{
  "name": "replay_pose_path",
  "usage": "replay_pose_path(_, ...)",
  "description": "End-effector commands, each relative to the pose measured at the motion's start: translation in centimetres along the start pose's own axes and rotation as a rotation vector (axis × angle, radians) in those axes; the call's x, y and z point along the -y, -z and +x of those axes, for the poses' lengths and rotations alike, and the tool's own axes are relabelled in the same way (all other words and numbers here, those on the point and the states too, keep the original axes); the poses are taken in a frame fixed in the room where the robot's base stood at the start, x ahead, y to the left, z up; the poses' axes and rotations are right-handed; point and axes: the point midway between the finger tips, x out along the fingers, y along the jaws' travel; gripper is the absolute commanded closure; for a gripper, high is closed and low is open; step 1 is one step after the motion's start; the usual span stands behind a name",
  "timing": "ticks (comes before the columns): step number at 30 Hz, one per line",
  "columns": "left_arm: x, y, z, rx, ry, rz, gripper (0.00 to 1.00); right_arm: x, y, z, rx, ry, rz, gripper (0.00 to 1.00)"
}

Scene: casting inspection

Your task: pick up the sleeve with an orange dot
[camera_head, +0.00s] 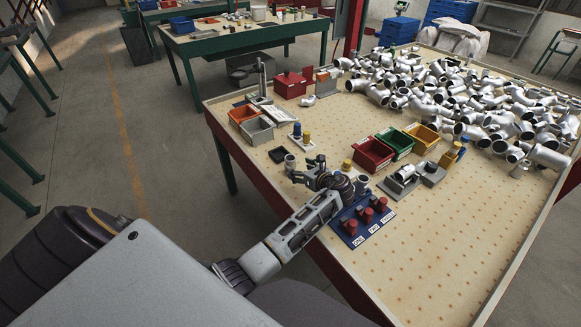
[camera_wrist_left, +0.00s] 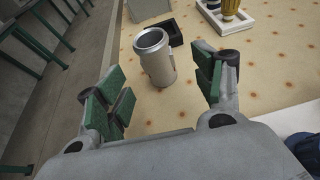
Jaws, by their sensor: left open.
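A grey metal sleeve (camera_wrist_left: 157,62) with an open top stands upright on the perforated tabletop in the left wrist view. It also shows in the head view (camera_head: 290,163), just beyond my left gripper (camera_head: 308,174). My right gripper is out of view.
A black square holder (camera_wrist_left: 170,32) is just behind the sleeve. A white tray (camera_head: 308,146) holds blue and yellow plugs. A blue board (camera_head: 378,224) with red knobs lies right of my arm. Red (camera_head: 373,158) and green bins stand farther right. Castings (camera_head: 450,95) are heaped behind.

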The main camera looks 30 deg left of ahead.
Motion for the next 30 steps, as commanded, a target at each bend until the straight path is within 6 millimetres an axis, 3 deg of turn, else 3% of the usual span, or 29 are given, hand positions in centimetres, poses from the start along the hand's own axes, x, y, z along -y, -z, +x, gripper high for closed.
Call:
replay_pose_path(7, 0.0, -0.1, 1.8, 0.001, 0.0, 0.0, 0.32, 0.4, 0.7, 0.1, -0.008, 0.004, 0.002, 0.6)
replay_pose_path(16, 0.0, -0.1, 2.0, 0.001, 0.0, 0.0, 0.32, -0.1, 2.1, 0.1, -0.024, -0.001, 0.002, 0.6)
replay_pose_path(23, -0.1, -0.2, 2.8, 0.002, -0.001, 0.0, 0.32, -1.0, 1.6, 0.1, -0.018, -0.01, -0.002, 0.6)
replay_pose_path(30, -0.5, -0.5, 5.3, 0.0, -0.001, 0.0, 0.32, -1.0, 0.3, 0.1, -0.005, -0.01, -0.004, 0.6)
